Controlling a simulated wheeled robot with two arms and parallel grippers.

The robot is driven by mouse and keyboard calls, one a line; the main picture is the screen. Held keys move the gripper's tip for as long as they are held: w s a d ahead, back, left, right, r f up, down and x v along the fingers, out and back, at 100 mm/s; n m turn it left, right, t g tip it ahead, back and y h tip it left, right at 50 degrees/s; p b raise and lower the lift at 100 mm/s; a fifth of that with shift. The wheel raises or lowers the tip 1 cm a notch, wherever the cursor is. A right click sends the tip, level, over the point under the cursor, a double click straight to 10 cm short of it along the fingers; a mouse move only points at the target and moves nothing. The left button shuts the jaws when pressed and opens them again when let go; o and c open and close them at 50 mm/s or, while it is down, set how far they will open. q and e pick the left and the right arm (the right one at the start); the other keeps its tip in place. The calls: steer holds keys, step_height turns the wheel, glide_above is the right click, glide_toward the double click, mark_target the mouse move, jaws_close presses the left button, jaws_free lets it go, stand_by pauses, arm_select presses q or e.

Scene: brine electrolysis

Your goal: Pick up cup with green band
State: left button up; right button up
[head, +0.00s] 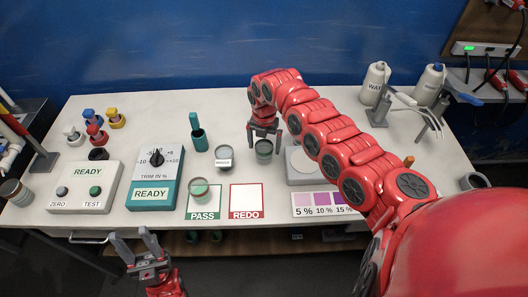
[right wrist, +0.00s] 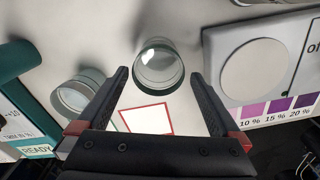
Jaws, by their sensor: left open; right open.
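A small clear cup with a dark greenish band (head: 264,151) stands upright on the table left of the round-plated device. My right gripper (head: 263,130) is open and points down just above it. In the right wrist view this cup (right wrist: 160,67) lies between and beyond the spread fingertips (right wrist: 162,82), with no finger visibly touching it. A second cup with a green tint (head: 199,189) stands on the PASS card (head: 203,215). A third cup with a white label (head: 223,157) stands between them. My left gripper (head: 145,247) is open and empty in front of the table.
The grey device (head: 305,180) with a round plate stands right of the cup. The REDO card (head: 246,201) lies in front. A teal holder (head: 199,141), trim box (head: 154,180) and READY box (head: 84,188) are left. Bottles (head: 375,82) stand at the back right.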

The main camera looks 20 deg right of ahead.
steer(key=shift+w+f, duration=0.1)
steer(key=shift+f, duration=0.1)
steer(key=f, duration=0.1)
steer(key=f+p, duration=0.2)
steer(key=f, duration=0.1)
steer(key=shift+w+f, duration=0.1)
steer(key=shift+w, duration=0.15)
steer(key=shift+f, duration=0.35)
steer(key=shift+c, duration=0.3)
steer(key=c, duration=1.5)
steer(key=shift+r, duration=0.2)
